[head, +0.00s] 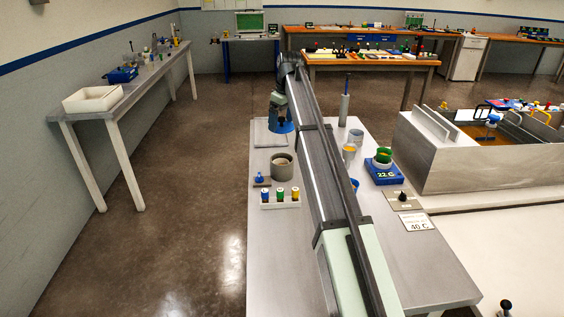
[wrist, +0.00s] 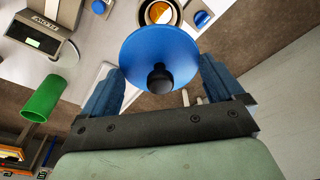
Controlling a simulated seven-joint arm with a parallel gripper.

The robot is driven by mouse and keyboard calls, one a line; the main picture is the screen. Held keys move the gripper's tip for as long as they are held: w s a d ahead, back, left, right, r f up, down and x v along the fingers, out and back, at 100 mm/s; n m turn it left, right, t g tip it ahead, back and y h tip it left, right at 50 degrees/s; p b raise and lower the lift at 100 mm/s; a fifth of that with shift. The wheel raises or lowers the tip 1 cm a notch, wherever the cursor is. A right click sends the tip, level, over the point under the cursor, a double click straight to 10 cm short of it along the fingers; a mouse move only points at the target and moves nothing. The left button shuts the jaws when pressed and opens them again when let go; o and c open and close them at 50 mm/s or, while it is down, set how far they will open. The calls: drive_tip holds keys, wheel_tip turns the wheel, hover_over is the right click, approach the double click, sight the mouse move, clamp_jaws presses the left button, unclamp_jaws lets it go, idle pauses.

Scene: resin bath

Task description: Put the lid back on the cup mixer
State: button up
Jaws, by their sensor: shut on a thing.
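My gripper (wrist: 160,85) is shut on a round blue lid (wrist: 160,48) with a black knob, one blue finger on each side of it. In the head view the lid (head: 282,127) shows below my gripper at the far end of the bench, in front of a pale flat plate (head: 262,136). Its exact height is hard to judge. A grey round open cup, which looks like the cup mixer (head: 282,165), stands nearer on the bench, apart from the lid. In the wrist view the cup (wrist: 142,12), with amber contents, is at the top edge, partly cut off.
A block with several coloured vials (head: 280,204) and a small blue-knobbed item (head: 260,179) stand near the cup. A metal bath (head: 470,160) is further right. The near bench is clear.

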drive_tip(key=shift+s+f, duration=0.1)
drive_tip(key=shift+s, duration=0.1)
drive_tip(key=shift+f+m, duration=0.25)
drive_tip(key=shift+m, duration=0.05)
wheel_tip(320, 180, down, 9)
drive_tip(key=shift+f, duration=0.2)
drive_tip(key=shift+f, duration=0.65)
drive_tip(key=o, duration=0.7)
drive_tip(key=r, duration=0.4)
drive_tip(key=s+d+r, duration=0.1)
drive_tip(key=r, duration=0.8)
drive_tip(key=shift+s+d+r, duration=0.1)
drive_tip(key=shift+s+d, duration=0.05)
drive_tip(key=shift+d, duration=0.05)
